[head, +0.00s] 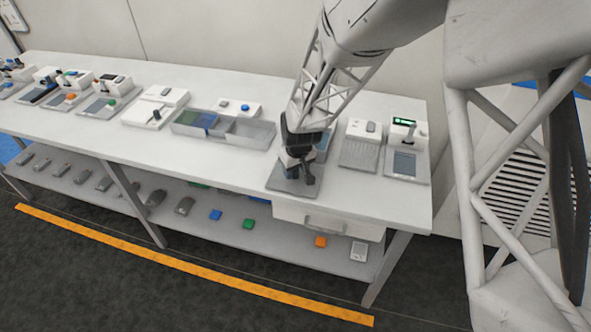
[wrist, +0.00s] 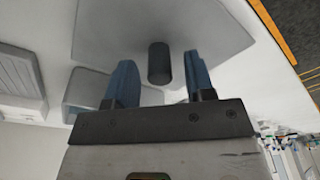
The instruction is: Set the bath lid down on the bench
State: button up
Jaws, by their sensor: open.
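The bath lid (head: 279,184) is a flat grey plate lying on the bench (head: 228,165), close to its front edge. It also shows in the wrist view (wrist: 215,32), with a dark upright cylindrical knob (wrist: 159,63). My gripper (wrist: 161,78) is open, its two blue fingers either side of the knob with a gap on each side. In the head view my gripper (head: 306,178) is over the lid and hides part of it. The bath (head: 324,143), with a bluish inside, stands just behind, partly hidden by my arm.
A divided grey tray (head: 249,134) stands to the left. A drawer (head: 328,220) hangs below the bench edge. Bare bench top lies left of the lid.

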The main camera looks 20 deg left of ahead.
aim_at(301, 182)
notch_tip(301, 182, up, 12)
jog(key=s+d, duration=0.1)
jog(key=shift+s+d+f, duration=0.15)
jog(key=shift+f, duration=0.1)
dwell(1.0)
jog(key=s+d+r+m, duration=0.2)
jog(key=s+d+r, duration=0.2)
jog(key=d+r, duration=0.45)
jog(key=s+d+r+m, duration=0.2)
jog(key=s+d+r, duration=0.25)
jog(key=d, duration=0.75)
jog(key=s+d+r+m, duration=0.2)
jog(key=s+d, duration=0.5)
jog(key=s, duration=0.2)
jog(key=s+d+r+m+t+h, duration=0.1)
jog(key=s+d+r+m, duration=0.1)
jog(key=s+d, duration=0.6)
jog(key=shift+s+d+r+m, duration=0.2)
jog(key=shift+s+d+m, duration=0.1)
jog(key=shift+s+m, duration=0.4)
